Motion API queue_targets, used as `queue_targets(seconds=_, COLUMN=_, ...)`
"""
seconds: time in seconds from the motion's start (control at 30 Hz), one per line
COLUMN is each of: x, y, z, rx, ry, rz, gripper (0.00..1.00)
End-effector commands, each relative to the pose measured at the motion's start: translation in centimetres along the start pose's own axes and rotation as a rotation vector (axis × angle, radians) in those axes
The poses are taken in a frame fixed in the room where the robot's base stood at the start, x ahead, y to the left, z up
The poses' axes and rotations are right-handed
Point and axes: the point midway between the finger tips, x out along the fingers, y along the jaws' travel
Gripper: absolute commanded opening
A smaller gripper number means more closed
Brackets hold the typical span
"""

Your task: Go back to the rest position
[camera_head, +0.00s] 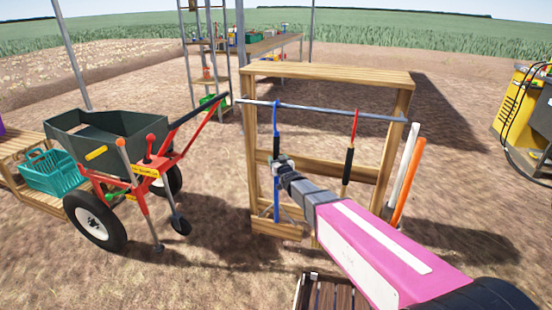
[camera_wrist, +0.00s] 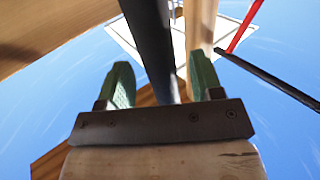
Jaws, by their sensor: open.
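My gripper (camera_head: 279,162) is at the end of my pink and grey arm, in front of the wooden rack (camera_head: 328,73). It is at the blue-handled tool (camera_head: 276,120), which hangs from the rack's metal bar (camera_head: 325,109). In the wrist view my gripper (camera_wrist: 163,75) has its two green fingers apart. A dark shaft (camera_wrist: 152,38) passes between them; I cannot tell whether it touches either finger. A red tool with a black grip (camera_head: 349,160) hangs to the right. Its red part also shows in the wrist view (camera_wrist: 243,27).
A green wheelbarrow (camera_head: 110,130) with red handles stands left of the rack, beside a teal crate (camera_head: 55,172). White and orange poles (camera_head: 409,180) lean at the rack's right. A slatted wooden crate (camera_head: 322,292) is below my arm. A yellow machine (camera_head: 515,105) stands far right.

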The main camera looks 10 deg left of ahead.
Motion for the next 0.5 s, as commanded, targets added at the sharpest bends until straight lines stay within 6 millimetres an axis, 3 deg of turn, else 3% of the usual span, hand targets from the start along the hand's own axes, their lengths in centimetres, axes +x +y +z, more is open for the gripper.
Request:
queue_targets(seconds=0.03, x=-1.3, y=0.0, z=-0.1, rx=0.0, ry=-0.001, rz=0.0, gripper=0.6)
queue_targets(seconds=0.3, x=-6.4, y=0.0, z=-0.1, rx=0.0, ry=-0.001, rz=0.0, gripper=0.6)
queue_targets(seconds=0.5, x=-8.2, y=0.5, z=0.1, rx=0.0, ry=-0.016, rz=0.009, gripper=0.6)
